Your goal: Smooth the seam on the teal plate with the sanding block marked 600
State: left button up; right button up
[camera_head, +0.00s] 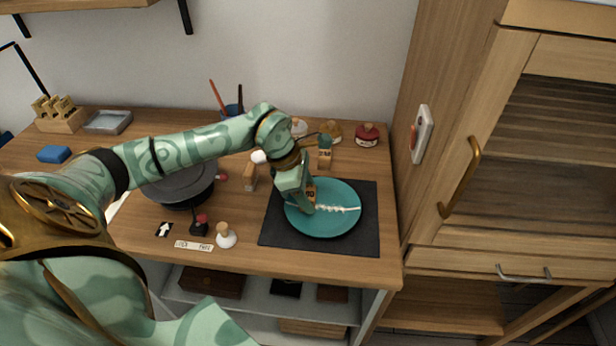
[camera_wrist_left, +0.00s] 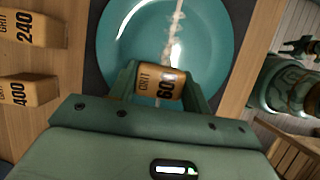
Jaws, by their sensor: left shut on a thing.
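The teal plate (camera_head: 343,226) lies on a dark mat (camera_head: 285,238) at the right of the worktop. A pale, rough seam (camera_head: 340,208) runs across the plate; it also shows in the left wrist view (camera_wrist_left: 174,45). My left gripper (camera_head: 303,200) is shut on the sanding block marked 600 (camera_wrist_left: 160,83). The block (camera_head: 311,192) is over the plate, by the left end of the seam in the head view. I cannot tell whether it touches the plate. The gripper hides part of the plate's left side. My right gripper is not in view.
Blocks marked 240 (camera_wrist_left: 30,28) and 400 (camera_wrist_left: 28,90) stand beside the mat. A dark round pan-like thing (camera_head: 180,188), a white-based knob (camera_head: 226,237) and small jars (camera_head: 367,135) are on the worktop. A tall wooden cabinet (camera_head: 470,150) rises at the right.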

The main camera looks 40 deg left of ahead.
pick_arm(q)
jog(key=shift+s+d+p, duration=0.35)
jog(key=shift+s+p, duration=0.15)
jog(key=shift+w+a+f+b, duration=0.15)
jog(key=shift+w+a+b, duration=0.05)
jog(key=shift+w+b, duration=0.15)
jog(key=shift+s+d, duration=0.1)
jog(key=shift+s, duration=0.05)
